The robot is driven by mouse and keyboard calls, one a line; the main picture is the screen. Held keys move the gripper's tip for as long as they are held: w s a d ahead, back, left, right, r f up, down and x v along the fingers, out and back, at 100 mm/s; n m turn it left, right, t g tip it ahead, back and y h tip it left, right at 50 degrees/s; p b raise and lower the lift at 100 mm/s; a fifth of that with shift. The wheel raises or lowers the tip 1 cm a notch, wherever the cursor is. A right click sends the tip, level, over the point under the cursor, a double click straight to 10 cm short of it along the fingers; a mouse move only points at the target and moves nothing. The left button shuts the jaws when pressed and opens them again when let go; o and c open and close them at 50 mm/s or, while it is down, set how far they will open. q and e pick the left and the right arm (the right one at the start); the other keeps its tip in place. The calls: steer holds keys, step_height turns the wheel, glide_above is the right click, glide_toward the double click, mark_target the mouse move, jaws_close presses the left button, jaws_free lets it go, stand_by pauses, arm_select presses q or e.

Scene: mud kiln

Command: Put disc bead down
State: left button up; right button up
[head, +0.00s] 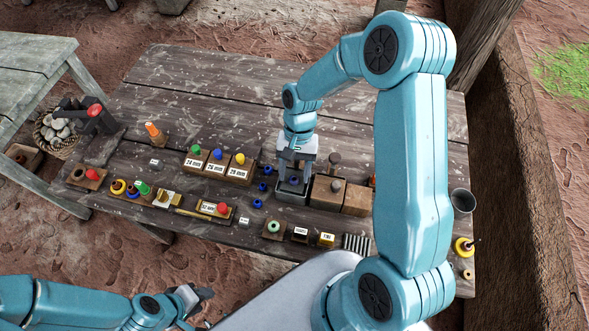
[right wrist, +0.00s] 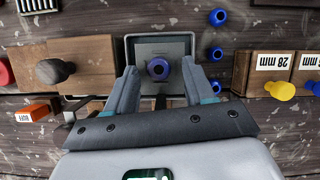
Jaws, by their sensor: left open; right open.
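A dark blue disc bead (right wrist: 158,68) with a dark centre hole lies in a square grey tray (right wrist: 132,46), seen in the right wrist view. The tray also shows in the head view (head: 291,197). My right gripper (right wrist: 158,82) is open over the tray, with one finger on each side of the bead. The fingers stand apart from the bead, and I cannot tell its exact height below them. In the head view my right gripper (head: 295,169) points down at the tray. My left gripper (head: 199,297) is open and empty, low in front of the table.
Several loose blue beads (head: 257,203) lie left of the tray. Wooden blocks (head: 326,193) stand close on its right. Labelled blocks with coloured knobs (head: 241,171) stand further left. A metal cup (head: 463,200) is at the right edge. The back planks (head: 215,85) are clear.

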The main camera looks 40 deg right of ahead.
steer(key=shift+r, duration=0.1)
steer(key=shift+w+r, duration=0.15)
steer(key=shift+r, duration=0.1)
steer(key=b+v, duration=0.1)
steer(key=v, duration=1)
steer(key=shift+d+r, duration=0.1)
steer(key=shift+r, duration=0.2)
